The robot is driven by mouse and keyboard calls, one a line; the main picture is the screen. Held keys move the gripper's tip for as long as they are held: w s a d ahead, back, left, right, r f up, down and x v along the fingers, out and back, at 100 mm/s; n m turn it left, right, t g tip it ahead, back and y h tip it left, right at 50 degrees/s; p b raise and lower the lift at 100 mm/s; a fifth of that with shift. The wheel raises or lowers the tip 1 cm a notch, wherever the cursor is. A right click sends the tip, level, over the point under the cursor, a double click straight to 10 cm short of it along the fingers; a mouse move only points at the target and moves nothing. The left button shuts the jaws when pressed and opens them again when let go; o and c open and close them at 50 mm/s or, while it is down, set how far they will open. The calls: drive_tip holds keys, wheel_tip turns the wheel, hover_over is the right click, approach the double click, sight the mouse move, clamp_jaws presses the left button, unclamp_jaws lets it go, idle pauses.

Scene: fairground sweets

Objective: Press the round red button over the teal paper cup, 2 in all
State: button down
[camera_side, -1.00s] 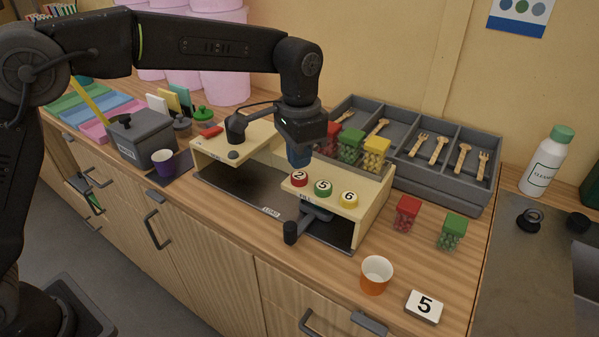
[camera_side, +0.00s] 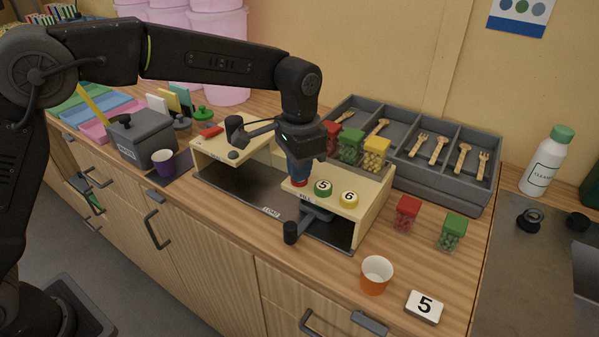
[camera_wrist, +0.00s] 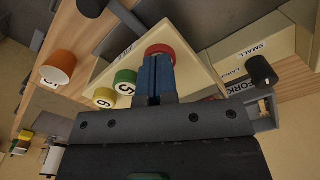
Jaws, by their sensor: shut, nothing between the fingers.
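The round red button (camera_side: 299,183) sits at the left end of a row on the cream dispenser (camera_side: 375,200), mostly hidden under my gripper in the side view. It shows as a red disc in the wrist view (camera_wrist: 161,49). My gripper (camera_side: 299,177) is shut and empty, pointing down with its blue fingertips at the red button. In the wrist view the fingertips (camera_wrist: 154,60) overlap the button's edge. I cannot tell whether it is pressed down.
A green button marked 5 (camera_side: 323,188) and a yellow button marked 6 (camera_side: 348,199) are close right of my gripper. An orange cup (camera_side: 376,276) and a card marked 5 (camera_side: 424,307) stand in front. A purple cup (camera_side: 164,163) is at left.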

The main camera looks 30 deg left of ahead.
drive_tip(key=shift+r, duration=1.5)
drive_tip(key=shift+f, duration=0.1)
drive_tip(key=shift+f, duration=1.45)
drive_tip(key=shift+r, duration=1.55)
drive_tip(key=shift+r, duration=2.5)
